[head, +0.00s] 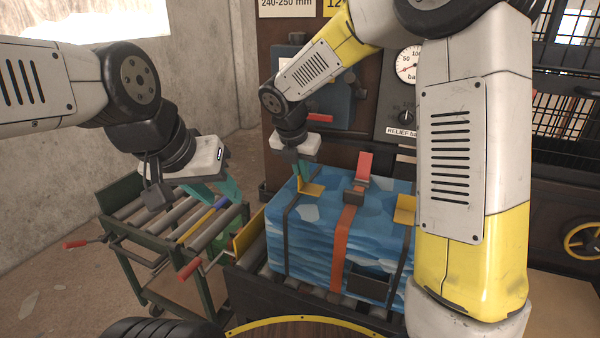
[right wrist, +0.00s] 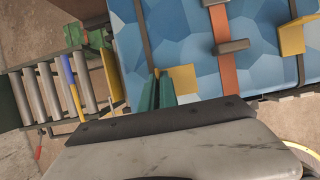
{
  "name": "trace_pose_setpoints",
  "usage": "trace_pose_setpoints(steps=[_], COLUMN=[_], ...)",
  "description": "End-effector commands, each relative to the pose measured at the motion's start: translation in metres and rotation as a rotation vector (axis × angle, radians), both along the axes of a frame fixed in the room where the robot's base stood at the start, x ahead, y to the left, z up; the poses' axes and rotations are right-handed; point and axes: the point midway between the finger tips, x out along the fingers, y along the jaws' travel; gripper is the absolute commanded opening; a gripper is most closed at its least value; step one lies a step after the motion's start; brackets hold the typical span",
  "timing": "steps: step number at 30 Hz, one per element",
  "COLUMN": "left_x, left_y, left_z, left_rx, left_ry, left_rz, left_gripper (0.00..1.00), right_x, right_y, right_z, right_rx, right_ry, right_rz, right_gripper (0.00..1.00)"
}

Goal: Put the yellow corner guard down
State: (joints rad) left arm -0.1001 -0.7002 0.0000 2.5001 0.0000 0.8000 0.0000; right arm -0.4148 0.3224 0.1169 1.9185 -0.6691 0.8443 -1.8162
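The yellow corner guard (head: 312,189) is at the top left edge of the blue wrapped bale (head: 330,225), by a dark strap. It also shows in the right wrist view (right wrist: 184,78), just right of the fingertips. My right gripper (head: 303,172) points down over it; its teal fingers (right wrist: 157,90) are close together and appear to pinch the guard's upright flange, mostly hidden between them. Whether the guard bears on the bale is hard to tell. My left gripper (head: 216,190) is open and empty, above the roller cart (head: 125,230) to the left.
A second yellow guard (head: 405,209) sits at the bale's right edge. An orange strap (head: 346,235) with a buckle crosses the middle. A yellow plate (head: 249,234) stands left of the bale. Behind is a panel with a gauge (head: 408,64). My right arm covers the right side.

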Motion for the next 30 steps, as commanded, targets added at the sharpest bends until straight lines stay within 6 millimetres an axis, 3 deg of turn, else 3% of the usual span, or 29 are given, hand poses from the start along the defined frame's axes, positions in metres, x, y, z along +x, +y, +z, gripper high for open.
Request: trace_pose_setpoints(steps=[3,12,18,29,30], left_x=[0.000,0.000,0.000,0.000,0.000], left_y=[0.000,0.000,0.000,0.000,0.000], left_z=[0.000,0.000,0.000,0.000,0.000], left_rx=[0.000,0.000,0.000,0.000,0.000], left_ry=[0.000,0.000,0.000,0.000,0.000], left_rz=[0.000,0.000,0.000,0.000,0.000], left_gripper=[0.36,0.36,0.36,0.36,0.36], right_x=[0.022,0.044,0.041,0.042,0.042], right_y=[0.009,0.018,0.017,0.016,0.016], right_z=[-0.003,-0.006,-0.037,-0.042,-0.042], right_rx=[-0.001,-0.001,-0.002,-0.001,-0.001], right_ry=[0.000,0.000,0.003,0.000,0.000], right_rz=[0.000,-0.001,-0.001,0.000,-0.001], right_gripper=[0.00,0.00,0.00,0.00,0.08])
